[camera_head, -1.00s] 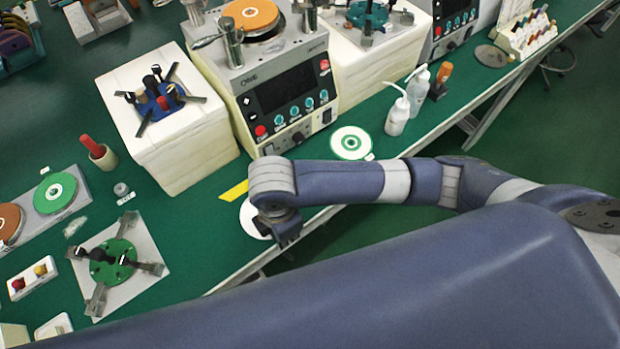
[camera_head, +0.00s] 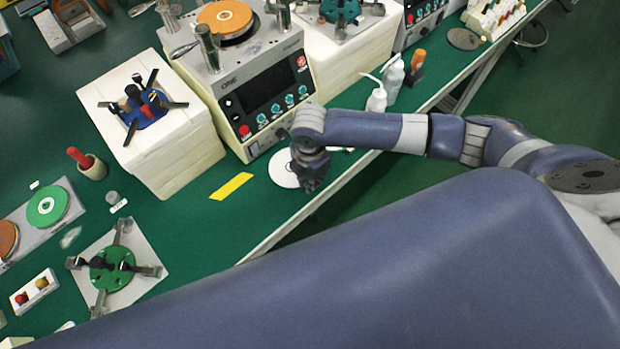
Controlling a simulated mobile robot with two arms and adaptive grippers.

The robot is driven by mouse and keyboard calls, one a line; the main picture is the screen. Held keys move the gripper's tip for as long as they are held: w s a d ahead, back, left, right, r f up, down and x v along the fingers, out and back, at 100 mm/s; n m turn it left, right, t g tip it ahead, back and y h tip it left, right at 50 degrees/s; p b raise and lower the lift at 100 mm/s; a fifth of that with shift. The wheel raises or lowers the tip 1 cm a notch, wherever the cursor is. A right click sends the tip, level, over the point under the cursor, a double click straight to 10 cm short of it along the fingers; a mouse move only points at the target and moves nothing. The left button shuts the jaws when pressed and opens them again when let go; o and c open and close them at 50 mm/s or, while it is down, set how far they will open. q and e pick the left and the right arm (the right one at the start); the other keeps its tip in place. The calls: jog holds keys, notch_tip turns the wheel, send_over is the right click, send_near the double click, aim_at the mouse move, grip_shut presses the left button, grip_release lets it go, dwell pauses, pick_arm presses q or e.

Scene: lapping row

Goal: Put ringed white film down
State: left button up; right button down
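A white film disc (camera_head: 281,171) shows beside and partly behind my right gripper (camera_head: 311,184), over the green bench near its front edge. It has moved along with the gripper, which appears shut on its edge; the fingertips are small and dark. I cannot make out a ring on this disc. A white disc with a green ring, seen earlier on the bench in front of the machine, is now hidden behind my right arm. My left gripper is not in view.
The lapping machine (camera_head: 266,92) stands just behind the gripper. A yellow strip (camera_head: 231,186) lies to its left. White bottles (camera_head: 377,98) stand to the right. A green fixture (camera_head: 112,268) and a green disc (camera_head: 47,206) are at left. Bench around the yellow strip is clear.

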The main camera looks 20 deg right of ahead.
jog(key=shift+f, duration=0.7)
jog(key=c, duration=1.6)
grip_release()
jog(key=shift+f, duration=0.1)
jog(key=shift+c, duration=0.2)
notch_tip(320, 180, up, 12)
jog(key=b, duration=0.1)
jog(key=shift+b, duration=0.3)
